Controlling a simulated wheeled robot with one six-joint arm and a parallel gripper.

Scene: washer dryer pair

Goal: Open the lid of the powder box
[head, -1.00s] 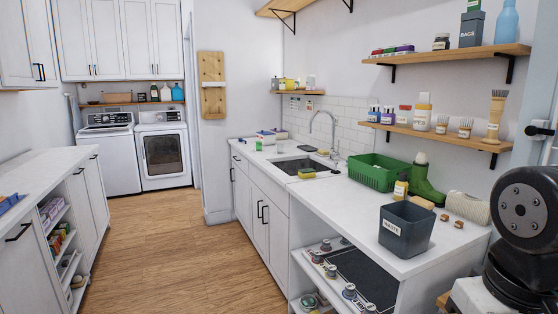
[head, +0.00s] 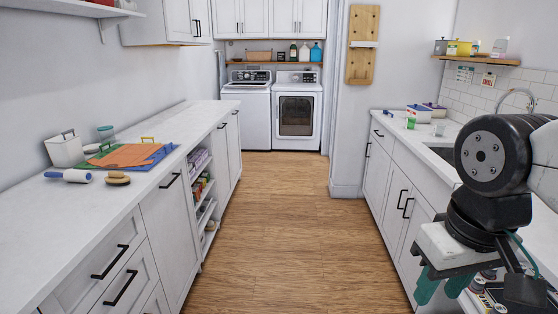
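A small white box with blue and red markings (head: 419,111) stands on the right counter near its far end. A white container with a handle (head: 64,149) stands on the left counter near the wall. I cannot tell from here which, if either, is the powder box, and no lid state can be read. My arm's dark joints fill the right side of the head view.
The wooden floor (head: 268,205) is clear between the left counter (head: 155,112) and the right counter. A washer (head: 248,110) and dryer (head: 297,112) stand at the far end. Cloths (head: 120,155), a lint roller (head: 68,176) and a brush (head: 117,179) lie on the left counter.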

